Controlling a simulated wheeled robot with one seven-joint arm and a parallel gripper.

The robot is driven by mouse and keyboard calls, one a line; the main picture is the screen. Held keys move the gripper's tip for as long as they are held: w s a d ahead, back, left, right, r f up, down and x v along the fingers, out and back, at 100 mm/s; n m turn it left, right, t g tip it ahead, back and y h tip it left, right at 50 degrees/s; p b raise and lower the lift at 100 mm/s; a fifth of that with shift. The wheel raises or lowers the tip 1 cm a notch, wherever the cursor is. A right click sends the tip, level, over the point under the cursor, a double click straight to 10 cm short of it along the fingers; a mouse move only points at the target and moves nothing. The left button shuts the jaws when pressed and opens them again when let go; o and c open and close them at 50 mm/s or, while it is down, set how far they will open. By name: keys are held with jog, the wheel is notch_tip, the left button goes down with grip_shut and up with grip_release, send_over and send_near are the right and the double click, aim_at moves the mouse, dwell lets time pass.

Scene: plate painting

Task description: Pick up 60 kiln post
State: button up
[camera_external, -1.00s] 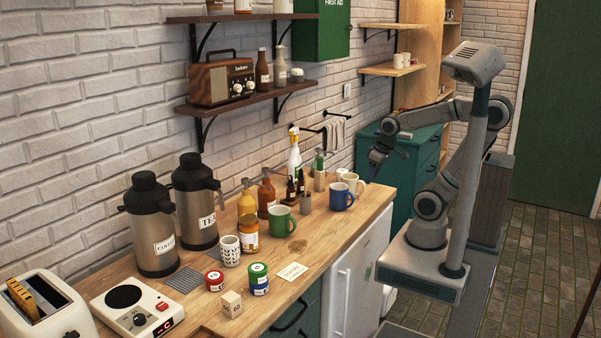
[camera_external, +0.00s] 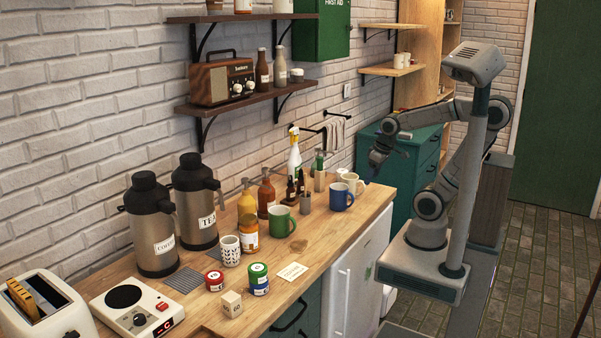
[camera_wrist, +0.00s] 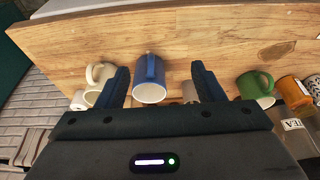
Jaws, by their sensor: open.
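A small pale block (camera_external: 232,304) with dark marks, which I take to be the 60 kiln post, sits at the front edge of the wooden counter, near the hot plate. Its marks are too small to read surely. I cannot make it out in the wrist view. My gripper (camera_external: 379,156) is raised at the far right end of the counter, well away from the block. In the wrist view my gripper (camera_wrist: 160,75) has its two dark fingers spread, with nothing held between them. A blue mug (camera_wrist: 150,92) shows beyond the gap between the fingers.
Red (camera_external: 214,281) and green-and-blue (camera_external: 258,279) tins stand beside the block. The hot plate (camera_external: 137,310), toaster (camera_external: 42,308) and two flasks (camera_external: 152,225) are left. Mugs, including a green one (camera_external: 281,221), and bottles crowd the middle. A card (camera_external: 292,271) lies flat on the counter.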

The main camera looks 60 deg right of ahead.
jog(key=shift+w, duration=0.1)
jog(key=w+a+r+n+y, duration=0.1)
jog(key=w+a+r+n, duration=0.5)
jog(key=w+a, duration=0.75)
jog(key=w+a+r+n+y, duration=0.1)
jog(key=w+a+n, duration=0.35)
jog(key=a, duration=1.25)
jog(key=n+g+y+p, duration=0.1)
jog(key=n+g+p, duration=0.15)
jog(key=n, duration=0.35)
send_near(231, 296)
jog(key=x, duration=0.6)
jog(key=shift+w+f+p, duration=0.2)
jog(key=shift+p, duration=0.2)
jog(key=shift+s+p+x, duration=0.15)
jog(key=shift+p+x, duration=0.45)
jog(key=shift+x, duration=0.8)
jog(key=shift+s+p+x, duration=0.1)
jog(key=shift+p+x, duration=0.45)
jog(key=shift+x, duration=0.9)
jog(key=shift+a, duration=0.15)
